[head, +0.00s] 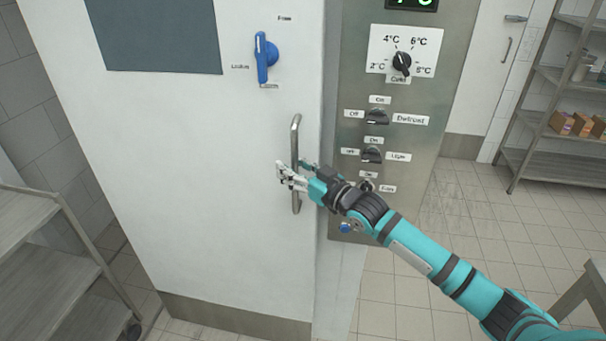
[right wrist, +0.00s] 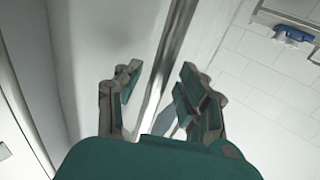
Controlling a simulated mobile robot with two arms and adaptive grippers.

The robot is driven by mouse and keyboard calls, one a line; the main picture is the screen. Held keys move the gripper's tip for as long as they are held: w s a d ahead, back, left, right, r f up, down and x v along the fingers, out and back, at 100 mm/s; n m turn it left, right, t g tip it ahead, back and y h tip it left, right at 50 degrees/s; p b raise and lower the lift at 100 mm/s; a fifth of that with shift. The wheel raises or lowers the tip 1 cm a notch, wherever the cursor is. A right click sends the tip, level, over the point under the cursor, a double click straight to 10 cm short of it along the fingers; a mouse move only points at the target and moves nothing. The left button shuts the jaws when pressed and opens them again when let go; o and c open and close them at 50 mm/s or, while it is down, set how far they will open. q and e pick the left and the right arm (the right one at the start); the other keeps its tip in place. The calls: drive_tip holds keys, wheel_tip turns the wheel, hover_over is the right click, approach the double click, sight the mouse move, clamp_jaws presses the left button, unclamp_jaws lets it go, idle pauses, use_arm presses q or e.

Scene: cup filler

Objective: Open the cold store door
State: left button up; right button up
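The white cold store door (head: 210,150) fills the left and middle of the head view. A vertical metal bar handle (head: 296,135) is fixed near its right edge. A blue turning latch (head: 263,58) sits above it, its long lever upright. My right gripper (head: 290,176) is at the lower half of the handle. In the right wrist view the fingers (right wrist: 160,95) stand apart, with the metal bar (right wrist: 170,60) passing between them and a gap on either side. I cannot tell whether the door is slightly ajar. My left gripper is not in view.
A steel control panel (head: 375,215) with a temperature dial (head: 401,62) and several knobs stands right of the door. A wheeled shelf rack (head: 50,260) is at the lower left. Shelves with boxes (head: 575,124) stand at the far right. The tiled floor (head: 480,220) right of the panel is open.

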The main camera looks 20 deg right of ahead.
drive_tip(key=v, duration=1.1)
drive_tip(key=shift+s, duration=0.35)
drive_tip(key=shift+d, duration=0.1)
drive_tip(key=shift+f, duration=0.1)
